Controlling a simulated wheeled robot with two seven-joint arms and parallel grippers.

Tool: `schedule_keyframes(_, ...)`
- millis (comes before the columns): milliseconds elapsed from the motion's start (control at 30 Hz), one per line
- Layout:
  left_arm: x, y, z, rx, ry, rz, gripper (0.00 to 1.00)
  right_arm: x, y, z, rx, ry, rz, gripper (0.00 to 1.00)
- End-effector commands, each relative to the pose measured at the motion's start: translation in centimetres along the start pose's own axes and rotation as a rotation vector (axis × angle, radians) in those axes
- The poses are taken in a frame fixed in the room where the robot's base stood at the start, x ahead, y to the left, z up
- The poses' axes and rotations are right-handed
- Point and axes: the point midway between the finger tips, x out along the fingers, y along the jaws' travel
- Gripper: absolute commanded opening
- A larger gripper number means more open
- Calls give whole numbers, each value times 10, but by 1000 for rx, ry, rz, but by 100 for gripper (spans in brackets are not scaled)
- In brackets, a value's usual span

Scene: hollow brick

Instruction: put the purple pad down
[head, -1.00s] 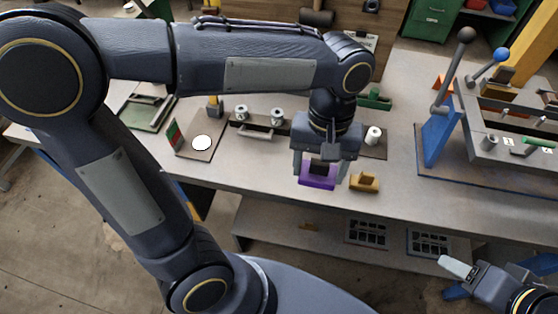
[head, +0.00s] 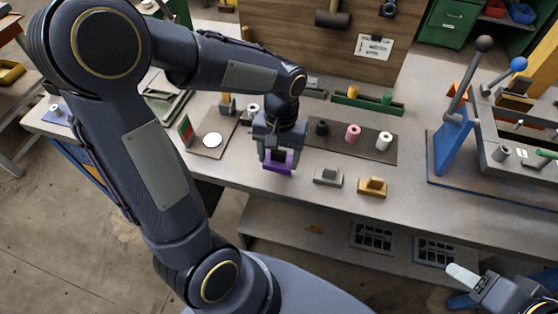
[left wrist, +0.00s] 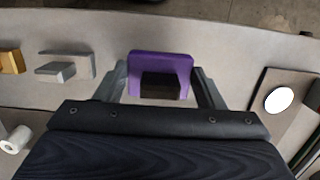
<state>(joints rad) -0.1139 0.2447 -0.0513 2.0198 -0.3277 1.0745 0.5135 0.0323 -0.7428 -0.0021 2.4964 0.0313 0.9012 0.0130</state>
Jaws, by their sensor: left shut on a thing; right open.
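The purple pad (head: 278,167) is a purple block with a dark handle part, near the front edge of the workbench. My left gripper (head: 276,152) is shut on it from above, one finger on each side. In the left wrist view the purple pad (left wrist: 160,65) sits between the two fingers (left wrist: 161,85). I cannot tell whether the pad touches the bench top.
A grey pad (head: 328,177) and a yellow pad (head: 372,187) stand right of the purple one. A dark mat (head: 340,142) with black, pink and white spools lies behind. A brown board with a white disc (head: 212,139) is left. A blue lever stand (head: 450,150) is right.

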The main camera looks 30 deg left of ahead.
Motion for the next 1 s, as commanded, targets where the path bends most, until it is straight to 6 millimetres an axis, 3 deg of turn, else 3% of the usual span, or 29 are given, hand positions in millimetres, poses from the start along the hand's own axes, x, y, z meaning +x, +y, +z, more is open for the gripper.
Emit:
schedule_keyframes(33,11,1,0,3,-7,-2,34,2,1,1,0,0,0,54)
schedule_keyframes(167,24,1,-2,4,-3,-2,34,2,1,1,0,0,0,54)
schedule_keyframes(567,30,2,-3,3,-1,0,34,5,2,3,0,0,0,54)
schedule_keyframes(600,29,2,-3,3,-1,0,65,4,2,2,0,0,0,54)
schedule_keyframes(733,29,2,-3,3,-1,0,82,4,2,2,0,0,0,54)
schedule_keyframes(1000,28,2,-3,3,-1,0,84,4,2,2,0,0,0,54)
